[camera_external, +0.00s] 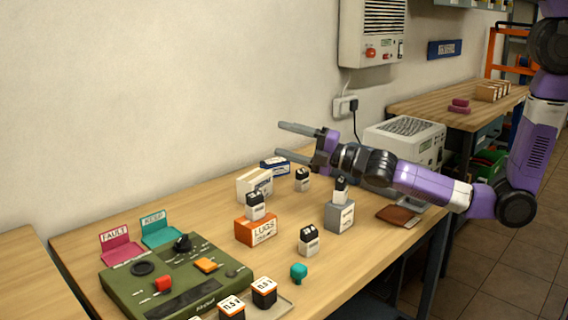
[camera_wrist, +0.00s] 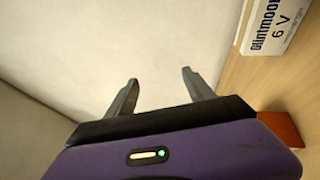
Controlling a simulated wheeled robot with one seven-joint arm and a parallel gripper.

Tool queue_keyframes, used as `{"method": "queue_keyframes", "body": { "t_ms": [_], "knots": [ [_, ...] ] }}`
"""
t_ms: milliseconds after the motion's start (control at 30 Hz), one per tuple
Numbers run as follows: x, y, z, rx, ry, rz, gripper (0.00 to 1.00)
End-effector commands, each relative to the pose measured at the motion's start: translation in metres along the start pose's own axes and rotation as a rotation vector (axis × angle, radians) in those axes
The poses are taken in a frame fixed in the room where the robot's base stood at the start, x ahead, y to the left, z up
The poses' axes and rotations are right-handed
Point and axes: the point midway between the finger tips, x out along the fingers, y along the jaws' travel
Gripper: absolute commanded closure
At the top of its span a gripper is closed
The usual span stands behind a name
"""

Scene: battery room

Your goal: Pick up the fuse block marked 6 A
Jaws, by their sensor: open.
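Several small fuse blocks with black tops and white faces are on the bench in the external view. One block (camera_external: 302,180) stands at the back, one (camera_external: 255,207) on the orange LUGS box (camera_external: 256,231), one (camera_external: 340,188) on a grey box (camera_external: 339,216), and one (camera_external: 308,242) on the bench nearer the front. Their markings are too small to read, so I cannot tell which is 6 A. My gripper (camera_external: 282,140) is open and empty, above the back of the bench near the wall. In the wrist view its fingers (camera_wrist: 160,78) are apart, with no fuse block visible.
A green control panel (camera_external: 180,277) and several orange-banded blocks (camera_external: 264,292) fill the front left. A teal knob-like piece (camera_external: 299,271) lies nearby. A brown wallet-like item (camera_external: 398,215) lies at right.

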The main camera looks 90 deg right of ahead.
Motion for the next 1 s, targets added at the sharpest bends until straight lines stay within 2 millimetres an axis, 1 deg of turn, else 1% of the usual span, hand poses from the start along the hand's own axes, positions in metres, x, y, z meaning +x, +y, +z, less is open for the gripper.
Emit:
{"method": "queue_keyframes", "body": {
  "t_ms": [33,100,200,267,400,500,600,700,800,867,1000],
  "knots": [
    [0.0,-0.007,0.014,-0.093,-0.028,-0.049,0.38],
    [-0.002,-0.023,0.032,-0.232,-0.061,-0.119,0.38],
    [-0.009,-0.046,0.053,-0.426,-0.084,-0.226,0.38],
    [-0.015,-0.062,0.062,-0.542,-0.082,-0.295,0.38],
    [-0.034,-0.1,0.082,-0.824,-0.04,-0.466,0.38],
    [-0.05,-0.123,0.095,-1.01,0.013,-0.581,0.38],
    [-0.065,-0.142,0.106,-1.156,0.07,-0.672,0.38],
    [-0.076,-0.155,0.113,-1.253,0.117,-0.73,0.38],
    [-0.081,-0.162,0.117,-1.301,0.142,-0.759,0.38],
    [-0.079,-0.166,0.119,-1.311,0.147,-0.765,0.38],
    [-0.068,-0.174,0.123,-1.312,0.146,-0.764,0.38]
  ]
}}
